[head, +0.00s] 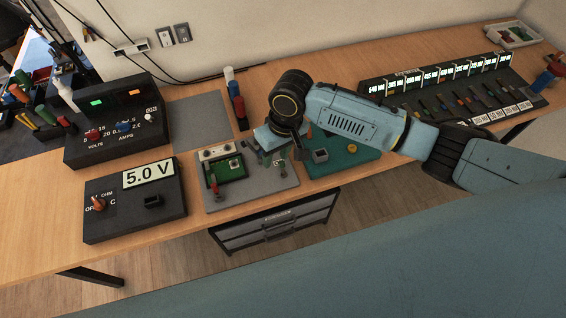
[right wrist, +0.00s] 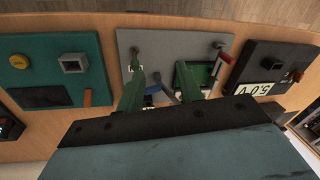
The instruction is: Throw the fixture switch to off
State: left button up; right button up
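The test fixture is a grey plate (head: 240,187) in the middle of the bench, carrying a green circuit board (head: 226,169) and a red-handled lever (head: 213,184). In the right wrist view the grey plate (right wrist: 150,42) lies under my fingers, with the red handle (right wrist: 223,66) to the right. My right gripper (head: 266,157) is over the right part of the plate. Its two green fingers (right wrist: 160,78) stand apart, with nothing clearly held. A small blue and grey part (right wrist: 153,90) shows between them. I cannot tell whether this is the switch or how it is set. My left gripper is not in view.
A meter (head: 135,204) reading 5.0 V and a black power supply (head: 115,138) stand left of the plate. A teal mat (head: 345,165) lies to its right. A labelled parts rack (head: 450,92) is at the back right. A drawer unit (head: 275,226) hangs below the bench.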

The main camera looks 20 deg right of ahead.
aim_at(283, 164)
jog(key=w+d+r+m+h, duration=0.1)
jog(key=w+d, duration=0.3)
jog(key=f, duration=0.4)
jog(key=f+b, duration=0.1)
jog(key=f, duration=0.3)
jog(key=a+f+b, duration=0.1)
jog(key=f, duration=0.3)
jog(key=shift+s+a+f, duration=0.1)
jog(key=shift+s+f, duration=0.15)
jog(key=shift+f, duration=0.1)
grip_shut()
